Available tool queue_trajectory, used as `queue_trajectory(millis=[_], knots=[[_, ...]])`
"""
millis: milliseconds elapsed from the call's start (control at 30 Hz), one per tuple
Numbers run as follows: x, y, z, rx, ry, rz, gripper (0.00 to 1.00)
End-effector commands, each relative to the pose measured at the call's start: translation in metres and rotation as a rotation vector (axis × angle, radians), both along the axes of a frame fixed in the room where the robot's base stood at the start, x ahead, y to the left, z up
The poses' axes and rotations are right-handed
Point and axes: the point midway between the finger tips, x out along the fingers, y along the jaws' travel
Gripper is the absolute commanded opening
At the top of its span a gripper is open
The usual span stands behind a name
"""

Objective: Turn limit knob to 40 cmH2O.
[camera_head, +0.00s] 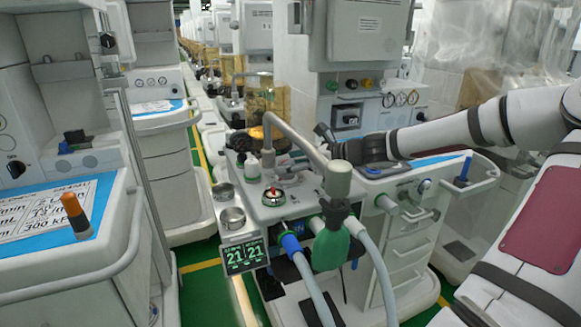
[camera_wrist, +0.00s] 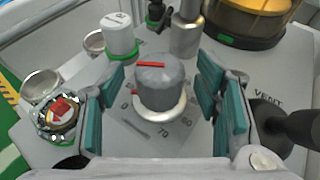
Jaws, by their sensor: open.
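The limit knob (camera_wrist: 157,88) is a grey knob with a red line on top and a pale ring at its base, in the middle of the wrist view. The number that the red line points to cannot be read. My gripper (camera_wrist: 162,92) is open, with teal pads on either side of the knob and a visible gap on each side. In the head view my gripper is over the cart top, partly hidden behind a grey tube (camera_head: 288,137), and the knob cannot be made out.
A red-topped metal dial (camera_wrist: 60,118) sits left of the knob; it also shows in the head view (camera_head: 273,196). A white cylinder (camera_wrist: 121,36), a metal post (camera_wrist: 187,30) and an amber-domed canister (camera_wrist: 245,20) stand behind. A dark VENT lever (camera_wrist: 280,123) is at right. A green bag (camera_head: 331,240) hangs in front.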

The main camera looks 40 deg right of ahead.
Motion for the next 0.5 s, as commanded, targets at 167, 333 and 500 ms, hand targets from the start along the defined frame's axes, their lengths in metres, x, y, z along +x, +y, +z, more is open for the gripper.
queue_trajectory(millis=[167, 333, 500], knots=[[0.0009, 0.0003, -0.0002, 0.000, 0.000, 0.000, 0.58], [0.0008, 0.0004, -0.0002, 0.000, 0.000, 0.000, 0.40], [0.0007, 0.0003, -0.0002, 0.000, 0.000, 0.000, 0.09]])
